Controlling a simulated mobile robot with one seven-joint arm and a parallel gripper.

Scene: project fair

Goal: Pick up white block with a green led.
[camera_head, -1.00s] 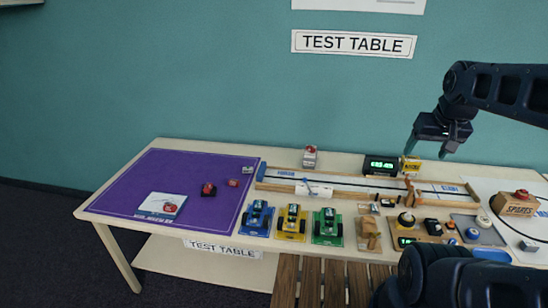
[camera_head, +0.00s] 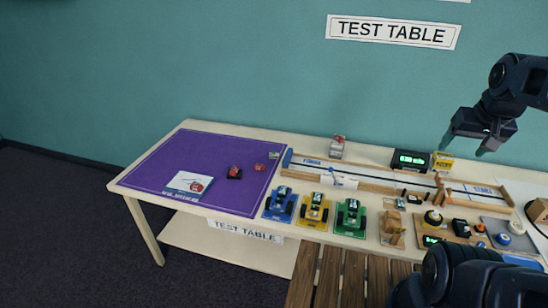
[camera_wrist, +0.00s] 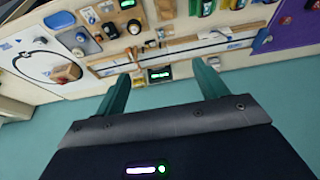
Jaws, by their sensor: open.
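A small pale block (camera_head: 274,155) with a hint of green lies at the back right corner of the purple mat (camera_head: 225,150) in the head view. It may be the white block with the green led, but it is too small to tell. My gripper (camera_head: 467,144) hangs above the back right of the table, well to the right of this block, open and empty. In the wrist view, my gripper (camera_wrist: 160,70) has its two teal fingers apart with nothing between them. I cannot make out the pale block in the wrist view.
On the mat are a white board (camera_head: 188,184) and two small red-topped items. A grey block with a red top (camera_head: 337,147), a green-lit display (camera_head: 410,160) and wooden rails crowd the back.

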